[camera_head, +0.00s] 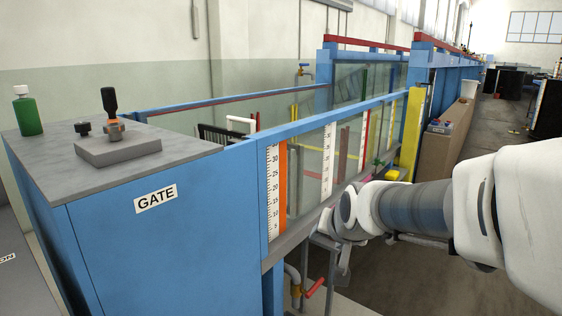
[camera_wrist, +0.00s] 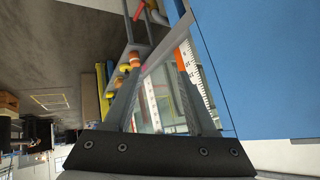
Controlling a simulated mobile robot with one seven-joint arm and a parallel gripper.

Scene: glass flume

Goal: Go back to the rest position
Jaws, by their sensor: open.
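My arm reaches in from the right of the head view. My gripper (camera_head: 332,250) is at its far end, low beside the glass side wall of the flume (camera_head: 328,150), partly hidden behind the wrist. In the wrist view my gripper (camera_wrist: 160,65) has its two fingers apart with nothing between them. Beyond the fingers I see the flume's glass, a white ruler scale and an orange strip, all turned on their side.
The blue gate cabinet (camera_head: 165,245) stands at left, with a green bottle (camera_head: 27,112) and a black-handled lever (camera_head: 111,112) on top. A red-handled valve (camera_head: 314,288) is below the flume. A brown panel (camera_head: 450,135) stands along it. Open floor lies at right.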

